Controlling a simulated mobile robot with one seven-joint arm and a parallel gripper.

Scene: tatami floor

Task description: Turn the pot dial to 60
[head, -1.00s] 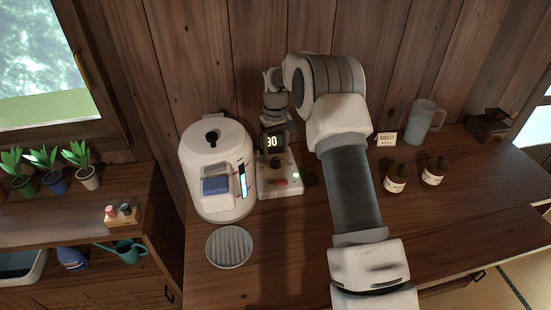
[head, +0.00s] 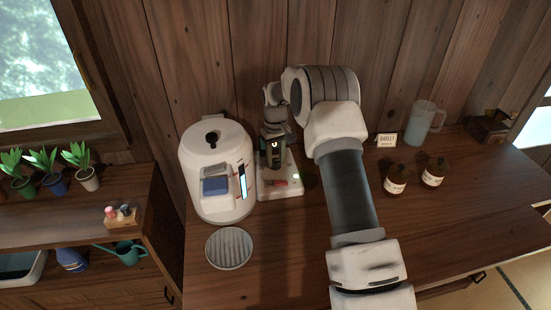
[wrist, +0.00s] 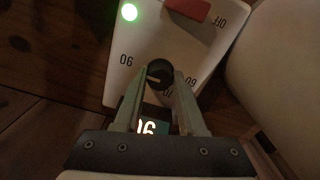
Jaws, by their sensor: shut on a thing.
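The pot (head: 217,150) is white and rounded, with a blue panel, on the counter. Beside it stands a white control box (head: 282,190) with a red switch (head: 283,182) and a lit green lamp. In the wrist view the black dial (wrist: 160,72) sits on the box's pale face (wrist: 140,40), among upside-down labels reading 90, 70, 60 and OFF. A pale mark on the dial points toward the left of the picture. My gripper (wrist: 163,75) has its fingers on either side of the dial and is shut on it. The lit display (wrist: 148,127) is partly hidden by my gripper.
A ribbed round grey plate (head: 229,247) lies in front of the pot. Two brown bottles (head: 396,178), a Barley card (head: 386,139) and a clear jug (head: 425,122) stand right of my arm. The wooden wall is close behind. The front right counter is clear.

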